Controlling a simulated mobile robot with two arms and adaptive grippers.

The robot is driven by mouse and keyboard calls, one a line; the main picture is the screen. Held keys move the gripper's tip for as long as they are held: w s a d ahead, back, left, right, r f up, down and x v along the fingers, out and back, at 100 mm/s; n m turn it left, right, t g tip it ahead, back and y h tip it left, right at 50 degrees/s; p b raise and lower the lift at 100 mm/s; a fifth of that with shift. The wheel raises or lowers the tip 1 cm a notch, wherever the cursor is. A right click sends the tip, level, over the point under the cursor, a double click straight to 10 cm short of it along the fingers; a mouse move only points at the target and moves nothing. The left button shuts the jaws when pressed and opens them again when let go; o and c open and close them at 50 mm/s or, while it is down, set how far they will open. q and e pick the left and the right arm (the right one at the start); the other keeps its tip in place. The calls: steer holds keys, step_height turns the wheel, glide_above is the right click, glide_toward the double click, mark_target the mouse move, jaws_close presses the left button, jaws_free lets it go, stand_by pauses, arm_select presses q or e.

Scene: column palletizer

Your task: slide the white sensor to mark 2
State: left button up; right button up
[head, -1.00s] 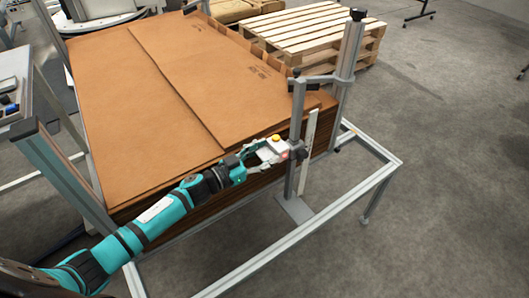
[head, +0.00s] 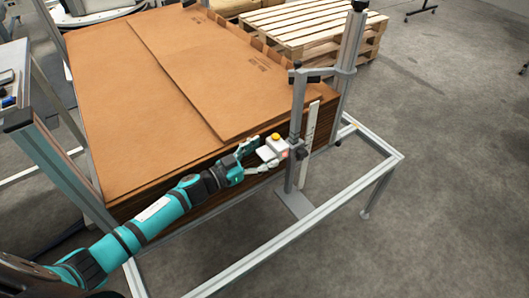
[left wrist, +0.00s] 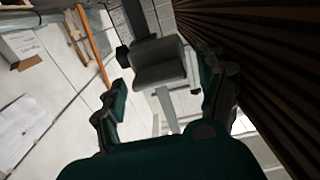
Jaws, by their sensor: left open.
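The white sensor (head: 271,151), a small box with a yellow knob on top, sits on a clamp on the upright grey post (head: 296,115). A pale strip (head: 310,140) stands upright beside the post; its marks are too small to read. My left gripper (head: 260,157) is open at the sensor, with one finger on each side. In the left wrist view, a grey block that looks like the sensor (left wrist: 160,66) lies between the spread fingers (left wrist: 163,80), with gaps on both sides. My right gripper is not in view.
A tall stack of brown cardboard sheets (head: 150,95) stands close beside the post and my left arm. A metal frame (head: 330,200) runs low around the front. A wooden pallet stack (head: 310,25) stands behind. The floor at right is clear.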

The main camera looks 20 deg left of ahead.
arm_select(q)
steer(key=v, duration=1.1)
steer(key=shift+s, duration=0.1)
